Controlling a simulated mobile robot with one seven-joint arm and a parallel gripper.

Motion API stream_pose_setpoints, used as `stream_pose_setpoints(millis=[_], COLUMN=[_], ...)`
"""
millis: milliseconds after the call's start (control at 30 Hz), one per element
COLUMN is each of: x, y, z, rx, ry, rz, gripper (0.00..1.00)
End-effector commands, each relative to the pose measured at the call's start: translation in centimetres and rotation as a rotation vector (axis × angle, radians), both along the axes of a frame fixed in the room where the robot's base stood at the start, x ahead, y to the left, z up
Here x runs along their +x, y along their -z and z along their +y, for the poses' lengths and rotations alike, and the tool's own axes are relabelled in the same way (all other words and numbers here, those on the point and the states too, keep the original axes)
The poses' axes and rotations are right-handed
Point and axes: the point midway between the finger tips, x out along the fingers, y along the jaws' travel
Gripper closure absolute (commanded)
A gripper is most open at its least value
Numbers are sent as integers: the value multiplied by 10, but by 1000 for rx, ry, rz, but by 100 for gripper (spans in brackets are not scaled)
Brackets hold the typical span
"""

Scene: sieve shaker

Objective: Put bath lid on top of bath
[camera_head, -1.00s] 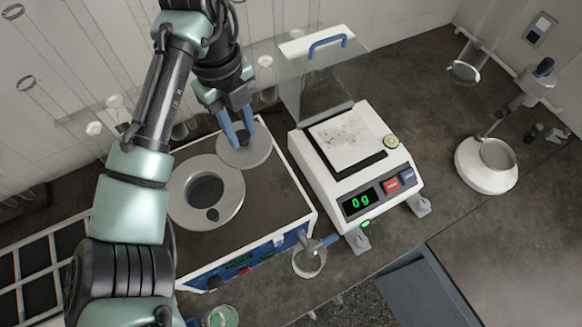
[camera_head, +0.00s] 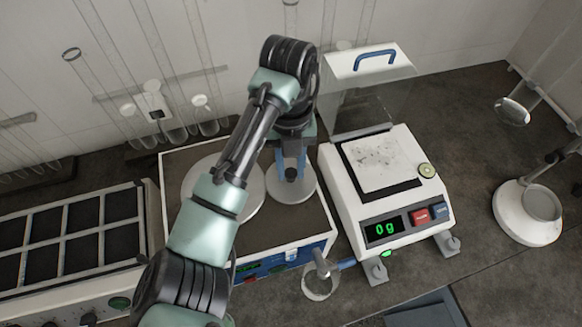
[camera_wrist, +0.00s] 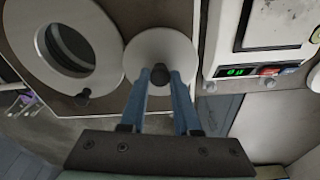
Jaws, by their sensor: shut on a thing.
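The bath lid (camera_head: 306,189) is a pale grey disc with a dark knob. It also shows in the wrist view (camera_wrist: 150,42). The bath (camera_head: 321,247) is a white-edged box with a brown top and a blue control panel. A pale ring (camera_head: 193,178) with a round opening sits on its top. In the wrist view the ring (camera_wrist: 113,50) lies left of the lid, and its opening is uncovered. My gripper (camera_head: 291,172) points down with its blue fingers shut on the lid's knob. I cannot tell whether the lid touches the bath top. My arm hides part of the ring.
A balance (camera_head: 400,209) reading 0 g stands close right of the bath. A black-celled rack (camera_head: 85,232) stands to the left. Test tubes (camera_head: 172,128) stand behind.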

Motion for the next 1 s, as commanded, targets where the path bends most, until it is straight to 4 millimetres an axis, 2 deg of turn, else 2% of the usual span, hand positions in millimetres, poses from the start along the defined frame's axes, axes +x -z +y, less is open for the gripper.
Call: stream_pose_setpoints(millis=[433,467,600,867,1000], x=[0,0,0,0,1], y=[9,9,8,8,1], z=[0,0,0,0,0], rx=[0,0,0,0,1], ry=[1,1,1,0,0], rz=[-1,-2,-1,-1,-3], gripper=[100,66,41,40,40])
